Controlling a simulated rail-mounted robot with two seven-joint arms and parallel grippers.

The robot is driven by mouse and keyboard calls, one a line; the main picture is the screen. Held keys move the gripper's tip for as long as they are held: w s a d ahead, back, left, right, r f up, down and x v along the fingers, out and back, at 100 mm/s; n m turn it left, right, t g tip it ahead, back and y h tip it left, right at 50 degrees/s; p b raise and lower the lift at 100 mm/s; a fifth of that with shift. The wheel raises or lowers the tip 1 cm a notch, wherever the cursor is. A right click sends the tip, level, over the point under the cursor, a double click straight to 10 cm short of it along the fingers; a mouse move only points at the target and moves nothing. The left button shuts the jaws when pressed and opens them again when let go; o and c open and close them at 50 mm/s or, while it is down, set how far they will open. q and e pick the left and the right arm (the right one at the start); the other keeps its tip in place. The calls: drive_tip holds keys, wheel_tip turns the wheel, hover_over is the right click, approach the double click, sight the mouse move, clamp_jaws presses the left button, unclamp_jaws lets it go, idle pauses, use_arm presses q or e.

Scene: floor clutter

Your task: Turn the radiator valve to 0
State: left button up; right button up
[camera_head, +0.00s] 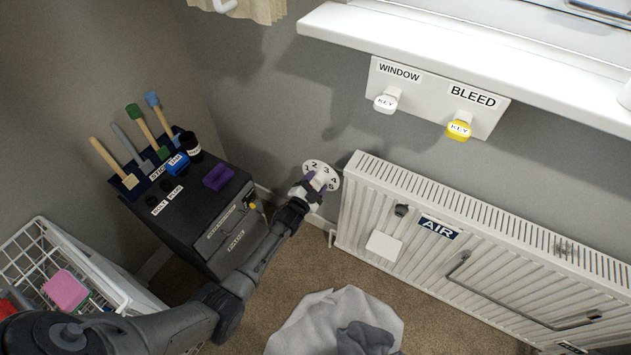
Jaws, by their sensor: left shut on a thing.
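The radiator valve (302,194) is a white knob at the left end of the white radiator (445,245). Behind it is a round white dial plate (321,168) with dark numbers; 1, 2, 3 and 4 can be made out along its top. My left gripper (311,185) reaches up from the lower left and is shut on the valve. The gripper hides part of the knob and the lower part of the dial, so the 0 and the knob's pointing direction cannot be read. My right gripper is not in view.
A dark drawer cabinet (206,217) with brushes and small items stands left of the valve, close to my left arm. A white wire basket (75,262) is lower left. A grey cloth (325,318) lies on the carpet. WINDOW and BLEED keys hang under the sill (450,45).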

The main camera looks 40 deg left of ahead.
use_arm(q)
drive_tip(key=n, duration=0.4)
drive_tip(key=shift+r+n+p, duration=0.1)
drive_tip(key=shift+n+p, duration=0.2)
drive_tip(key=shift+p, duration=0.05)
drive_tip(key=n, duration=0.3)
drive_tip(key=shift+n, duration=0.4)
drive_tip(key=n, duration=0.3)
drive_tip(key=shift+n, duration=2.4)
drive_tip(key=o, duration=0.9)
drive_tip(key=shift+d, duration=0.1)
